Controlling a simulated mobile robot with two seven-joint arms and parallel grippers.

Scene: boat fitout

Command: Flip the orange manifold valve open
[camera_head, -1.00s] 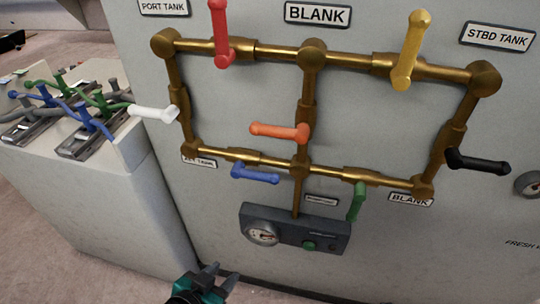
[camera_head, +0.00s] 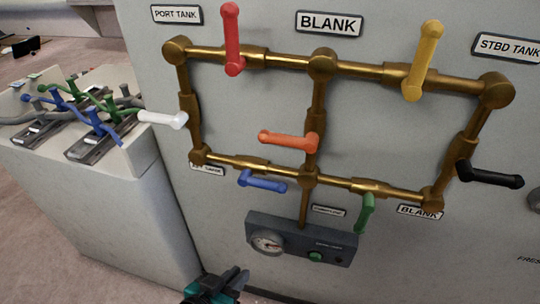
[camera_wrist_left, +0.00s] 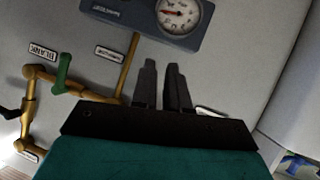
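The orange valve handle (camera_head: 288,140) is on the vertical middle pipe of the brass manifold (camera_head: 317,104). It points left, across that pipe, roughly level. My left gripper (camera_head: 238,275) is at the bottom of the head view, low in front of the panel and well below the orange handle, apart from it. In the left wrist view its two dark fingers (camera_wrist_left: 161,68) stand with a narrow empty gap between them. The orange handle does not show clearly in that view. My right gripper is not in view.
Other handles surround it: red (camera_head: 232,40), yellow (camera_head: 423,60), white (camera_head: 162,119), blue (camera_head: 262,182), green (camera_head: 365,213) and black (camera_head: 490,176). A gauge box (camera_head: 300,240) hangs below the manifold. A grey bench (camera_head: 100,200) with several small valves stands at the left.

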